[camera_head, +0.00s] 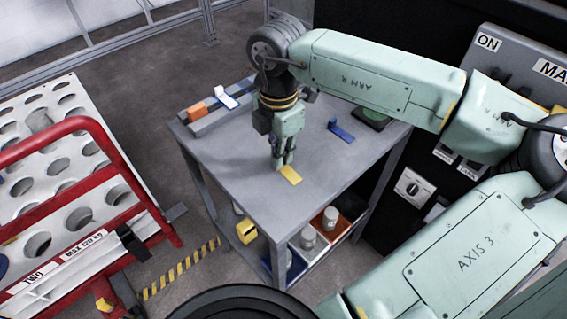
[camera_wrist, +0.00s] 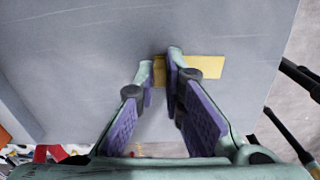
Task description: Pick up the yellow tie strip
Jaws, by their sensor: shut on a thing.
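The yellow tie strip (camera_head: 291,174) lies on the grey table top, and it also shows in the wrist view (camera_wrist: 207,68). My gripper (camera_head: 281,164) is down at the strip, with its fingertips close to the table. In the wrist view my gripper (camera_wrist: 160,62) has its two fingers on either side of the strip's left end, shut on it. Most of the strip sticks out to the right of the fingers. Whether the strip is clear of the table top cannot be told.
On the grey table (camera_head: 215,150) lie a blue strip (camera_head: 341,131), a white piece (camera_head: 226,97) and an orange block (camera_head: 197,111). A red-railed cart (camera_head: 88,125) stands left. The shelf below holds bins and cans.

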